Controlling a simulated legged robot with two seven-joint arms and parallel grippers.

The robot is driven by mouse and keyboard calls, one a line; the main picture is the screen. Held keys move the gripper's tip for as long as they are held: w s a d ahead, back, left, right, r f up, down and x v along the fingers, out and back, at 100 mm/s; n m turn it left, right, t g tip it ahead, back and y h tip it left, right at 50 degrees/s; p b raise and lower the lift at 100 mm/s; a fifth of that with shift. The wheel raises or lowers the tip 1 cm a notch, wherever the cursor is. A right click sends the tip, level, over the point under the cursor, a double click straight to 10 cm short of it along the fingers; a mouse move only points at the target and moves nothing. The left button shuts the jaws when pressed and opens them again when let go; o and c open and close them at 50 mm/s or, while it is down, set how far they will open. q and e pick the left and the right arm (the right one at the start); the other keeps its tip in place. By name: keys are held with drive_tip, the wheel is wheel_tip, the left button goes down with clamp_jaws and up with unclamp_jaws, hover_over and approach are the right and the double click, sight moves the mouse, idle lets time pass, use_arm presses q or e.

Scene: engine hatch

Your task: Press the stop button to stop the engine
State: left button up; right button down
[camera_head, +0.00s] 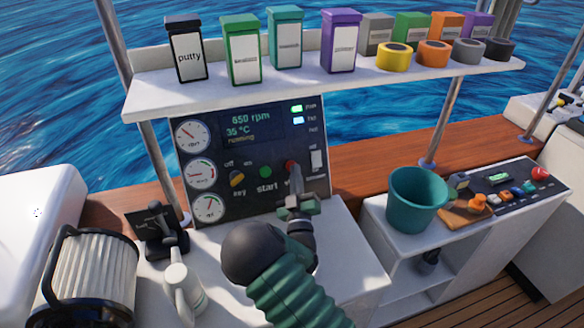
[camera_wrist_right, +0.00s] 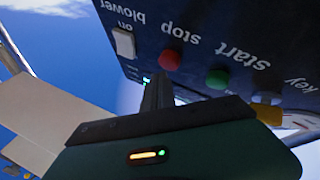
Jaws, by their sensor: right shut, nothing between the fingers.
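The dark engine panel (camera_head: 258,150) stands upright under the shelf; its display (camera_head: 247,128) reads 650 rpm, 35 °C and running. The red stop button (camera_head: 291,165) is right of the green start button (camera_head: 265,172). My right gripper (camera_head: 295,180) is shut and empty, its tips just below the red button in the head view. In the right wrist view, which sees the panel upside down, the red button (camera_wrist_right: 171,60) is uncovered, near the shut fingertips (camera_wrist_right: 159,82). I cannot tell whether they touch it. My left gripper is not in view.
A yellow key switch (camera_head: 237,179) and a white blower switch (camera_head: 316,159) flank the buttons. A shelf (camera_head: 330,80) with boxes and tape rolls overhangs the panel.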

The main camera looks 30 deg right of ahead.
drive_tip(key=shift+w+f, duration=0.1)
drive_tip(key=shift+w, duration=0.2)
drive_tip(key=shift+w+d+b, duration=0.1)
drive_tip(key=shift+w+b, duration=0.05)
drive_tip(key=shift+b, duration=0.15)
drive_tip(key=shift+w+f+b, duration=0.35)
drive_tip(key=shift+w+b, duration=0.05)
drive_tip(key=shift+b, duration=0.15)
idle(1.5)
